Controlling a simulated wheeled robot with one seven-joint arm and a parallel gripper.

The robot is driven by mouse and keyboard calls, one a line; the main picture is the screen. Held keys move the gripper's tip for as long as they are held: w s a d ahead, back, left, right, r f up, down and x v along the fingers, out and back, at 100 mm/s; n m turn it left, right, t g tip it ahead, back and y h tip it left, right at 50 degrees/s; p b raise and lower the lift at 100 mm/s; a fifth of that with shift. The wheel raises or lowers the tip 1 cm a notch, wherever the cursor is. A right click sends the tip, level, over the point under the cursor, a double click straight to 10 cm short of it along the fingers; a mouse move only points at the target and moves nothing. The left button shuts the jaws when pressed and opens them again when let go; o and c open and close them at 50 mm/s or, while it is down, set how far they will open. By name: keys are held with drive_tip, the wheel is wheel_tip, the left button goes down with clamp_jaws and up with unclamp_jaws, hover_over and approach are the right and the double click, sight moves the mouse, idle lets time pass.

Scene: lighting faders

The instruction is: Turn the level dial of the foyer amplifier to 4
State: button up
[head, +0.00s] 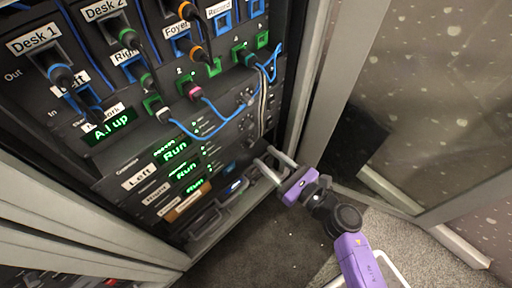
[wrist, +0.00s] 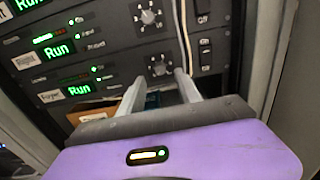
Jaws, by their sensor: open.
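The foyer amplifier (wrist: 112,82) is the lowest of the rack units with a green "Run" display, in the wrist view. A small white label (wrist: 51,96), apparently reading "Foyer", sits left of its display. Its level dial (wrist: 158,66) is a dark knob with light marks around it; its setting is too small to read. My gripper (wrist: 160,82) is open and empty, its two pale fingers pointing at the panel just below and either side of this dial. I cannot tell any contact. In the head view my gripper (head: 266,157) is at the rack's right edge.
Another dial (wrist: 148,15) is above, with switches (wrist: 204,55) to the right. A cable runs down right of the dials. A cardboard box (wrist: 92,112) lies below the amplifier. Patch cables (head: 205,125) hang above. A rack post (head: 305,90) and glass panel stand at right.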

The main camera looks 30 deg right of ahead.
sight(252, 145)
drive_tip(key=shift+b+x, duration=0.35)
drive_tip(key=shift+x, duration=2.25)
clamp_jaws()
